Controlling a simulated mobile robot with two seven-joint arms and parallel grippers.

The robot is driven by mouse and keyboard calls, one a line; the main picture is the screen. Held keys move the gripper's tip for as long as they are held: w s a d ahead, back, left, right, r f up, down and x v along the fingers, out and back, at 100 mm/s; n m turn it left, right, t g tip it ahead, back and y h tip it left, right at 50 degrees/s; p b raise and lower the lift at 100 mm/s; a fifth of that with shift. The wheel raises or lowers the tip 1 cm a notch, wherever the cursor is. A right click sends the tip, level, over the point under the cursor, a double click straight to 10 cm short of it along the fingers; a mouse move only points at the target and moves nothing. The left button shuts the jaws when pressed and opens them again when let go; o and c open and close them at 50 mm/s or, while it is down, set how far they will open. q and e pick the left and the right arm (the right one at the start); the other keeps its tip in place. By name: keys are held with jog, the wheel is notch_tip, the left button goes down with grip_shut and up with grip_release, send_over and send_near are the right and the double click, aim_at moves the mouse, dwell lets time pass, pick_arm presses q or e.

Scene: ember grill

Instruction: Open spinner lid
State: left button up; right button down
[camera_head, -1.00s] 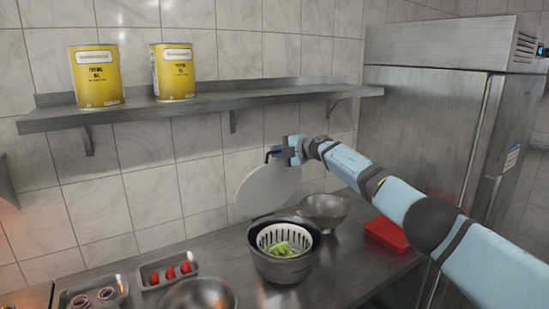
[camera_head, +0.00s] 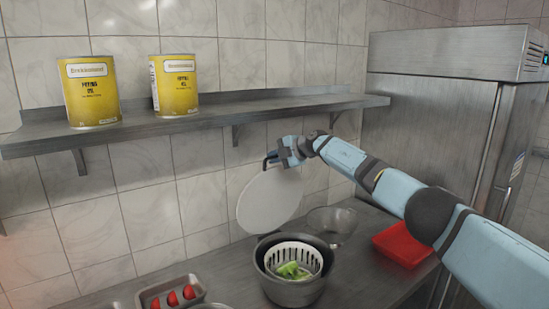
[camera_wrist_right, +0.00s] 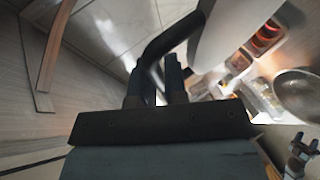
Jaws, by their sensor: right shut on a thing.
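The salad spinner (camera_head: 290,283) is a dark grey bowl with a white slotted basket (camera_head: 306,251) inside, standing on the steel counter. Chopped green vegetable (camera_head: 291,270) lies in the basket. The round white spinner lid (camera_head: 269,203) is held tilted, nearly upright, above and behind the spinner, clear of the basket's opening. My right gripper (camera_head: 276,158) is shut on the dark handle at the lid's upper edge. In the right wrist view the dark curved handle (camera_wrist_right: 172,38) passes between the fingers (camera_wrist_right: 160,82).
A steel bowl (camera_head: 333,222) stands behind the spinner, and a red tray (camera_head: 402,244) lies to its right. A tray of tomatoes (camera_head: 150,291) is at the left. Two yellow cans (camera_head: 90,95) (camera_head: 174,85) stand on the wall shelf (camera_head: 250,108) above. A steel fridge (camera_head: 440,120) stands at the right.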

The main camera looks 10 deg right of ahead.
jog(key=shift+f, duration=0.15)
jog(key=c, duration=1.2)
grip_release()
jog(key=shift+a, duration=0.1)
jog(key=shift+s, duration=0.1)
jog(key=shift+s+d+r, duration=0.1)
jog(key=shift+d+r, duration=0.1)
jog(key=shift+d, duration=0.1)
jog(key=b+v, duration=0.3)
jog(key=v, duration=1)
jog(key=shift+s+r, duration=0.1)
jog(key=shift+r, duration=0.05)
